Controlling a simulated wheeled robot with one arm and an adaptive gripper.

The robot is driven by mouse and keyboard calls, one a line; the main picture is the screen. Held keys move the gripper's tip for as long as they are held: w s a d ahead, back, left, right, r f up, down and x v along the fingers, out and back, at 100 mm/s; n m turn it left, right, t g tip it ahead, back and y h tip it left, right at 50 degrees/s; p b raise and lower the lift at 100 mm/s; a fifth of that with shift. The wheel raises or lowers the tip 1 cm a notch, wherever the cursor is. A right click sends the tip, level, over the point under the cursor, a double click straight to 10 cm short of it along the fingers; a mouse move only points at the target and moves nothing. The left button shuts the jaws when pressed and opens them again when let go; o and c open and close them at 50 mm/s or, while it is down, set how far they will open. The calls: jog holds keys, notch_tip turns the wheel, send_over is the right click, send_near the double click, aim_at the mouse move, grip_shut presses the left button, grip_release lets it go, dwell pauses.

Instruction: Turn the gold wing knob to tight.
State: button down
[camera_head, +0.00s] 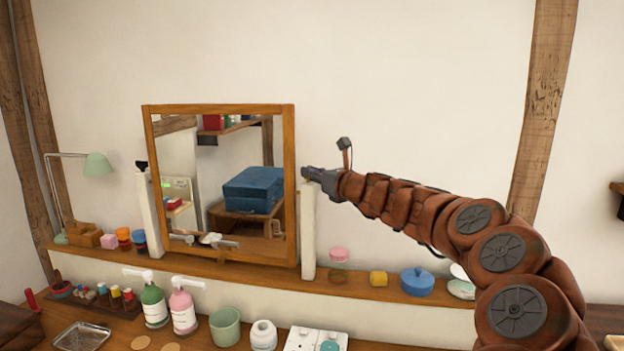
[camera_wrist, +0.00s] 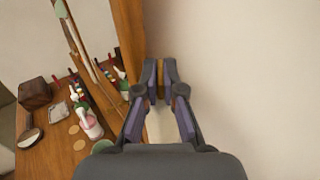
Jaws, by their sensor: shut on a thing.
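The gold wing knob (camera_wrist: 160,79) shows as a small gold-brown patch between my fingertips in the wrist view. In the head view my gripper hides it. My gripper (camera_head: 307,173) is at the top of the white right post (camera_head: 308,232) of the tilting mirror. In the wrist view my gripper (camera_wrist: 160,68) has its two fingers closed on either side of the knob. The mirror's wooden frame (camera_head: 289,150) stands just left of the gripper. The knob's angle and any tight mark cannot be made out.
A dark knob (camera_head: 141,166) tops the left post. The shelf right of the mirror holds a pink jar (camera_head: 338,254), a yellow block (camera_head: 378,278) and a blue lidded pot (camera_head: 417,281). Pump bottles (camera_head: 184,311) stand below. The wall right of the gripper is clear.

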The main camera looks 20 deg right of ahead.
jog(key=shift+a+f+m+t+h+b, duration=0.2)
jog(key=shift+m+h+b, duration=1.1)
jog(key=shift+h+b, duration=0.85)
jog(key=shift+a+f+m+t+h+b, duration=0.15)
jog(key=shift+m+h+b, duration=1.15)
jog(key=shift+h+b, duration=0.8)
jog(key=m+h+b, duration=0.1)
jog(key=h+b, duration=0.1)
jog(key=m+g+h+b, duration=0.1)
jog(key=m+h+b, duration=0.1)
jog(key=shift+a+r+g, duration=0.2)
jog(key=shift+g, duration=0.05)
jog(key=m+g+h, duration=0.2)
jog(key=h, duration=0.1)
jog(key=m+g+h, duration=0.1)
jog(key=shift+w+a+r+m+h, duration=0.1)
jog(key=shift+w+r+m+h, duration=0.05)
jog(key=shift+r+m+h, duration=0.2)
jog(key=shift+m+g+h+p, duration=0.4)
jog(key=shift+m+g+h, duration=0.35)
jog(key=shift+g+h, duration=0.15)
jog(key=shift+w+a+m+g+h+p, duration=0.1)
jog(key=shift+w+m+g+h+p, duration=0.05)
jog(key=shift+m+g+h+p, duration=1.3)
jog(key=c, duration=1.3)
grip_release()
jog(key=shift+f+g+y, duration=0.1)
jog(key=shift+g+y, duration=0.15)
jog(key=shift+y, duration=0.1)
